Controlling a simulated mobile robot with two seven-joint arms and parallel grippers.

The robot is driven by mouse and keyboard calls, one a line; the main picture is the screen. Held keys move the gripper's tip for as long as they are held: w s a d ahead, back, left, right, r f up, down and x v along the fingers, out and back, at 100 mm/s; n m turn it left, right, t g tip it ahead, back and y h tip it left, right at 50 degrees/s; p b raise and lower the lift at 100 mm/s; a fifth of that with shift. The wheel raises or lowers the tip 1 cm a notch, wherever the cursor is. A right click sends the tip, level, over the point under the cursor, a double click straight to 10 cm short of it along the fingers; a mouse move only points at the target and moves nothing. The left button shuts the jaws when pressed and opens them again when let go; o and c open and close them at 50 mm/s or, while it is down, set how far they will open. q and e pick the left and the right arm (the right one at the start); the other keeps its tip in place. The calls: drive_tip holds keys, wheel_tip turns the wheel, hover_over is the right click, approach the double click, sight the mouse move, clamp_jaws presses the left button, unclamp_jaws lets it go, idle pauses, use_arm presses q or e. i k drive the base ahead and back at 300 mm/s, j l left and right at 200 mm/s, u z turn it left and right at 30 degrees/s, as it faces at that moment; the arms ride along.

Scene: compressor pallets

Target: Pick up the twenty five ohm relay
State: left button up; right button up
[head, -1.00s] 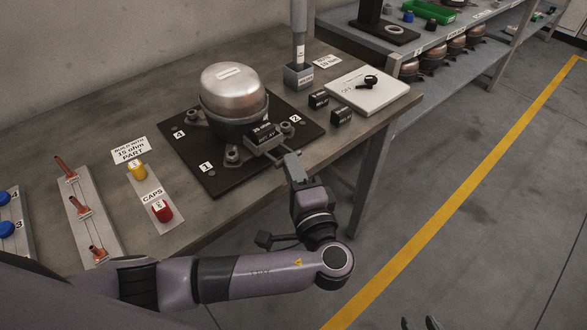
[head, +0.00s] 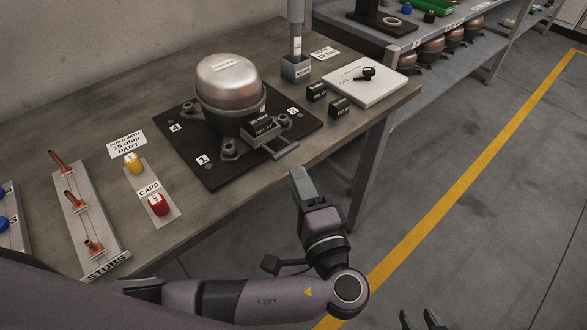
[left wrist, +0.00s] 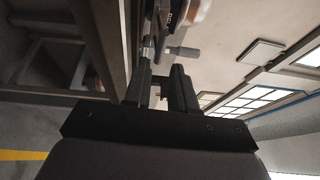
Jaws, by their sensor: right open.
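A black relay (head: 262,128) with white lettering sits at the front of the silver compressor (head: 229,90), with a grey bar in front of it. Two more black relays stand on the bench, one behind (head: 316,91) and one nearer (head: 339,107). The ohm figures on them are too small to read surely. My left gripper (head: 303,182) is off the bench's front edge, apart from the mounted relay. In the left wrist view its two fingers (left wrist: 161,88) stand apart with a gap between them. My right gripper (head: 422,318) is open and empty at the bottom edge.
The compressor stands on a dark numbered plate (head: 205,175). A red cap (head: 158,204), a yellow cap (head: 133,163) and copper stubs (head: 70,200) are on the left. A white switch board (head: 366,82) lies at the bench's right end. A shelf (head: 450,55) stands behind.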

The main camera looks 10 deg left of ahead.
sight(258, 125)
drive_tip(key=k+l, duration=0.75)
drive_tip(key=k, duration=0.1)
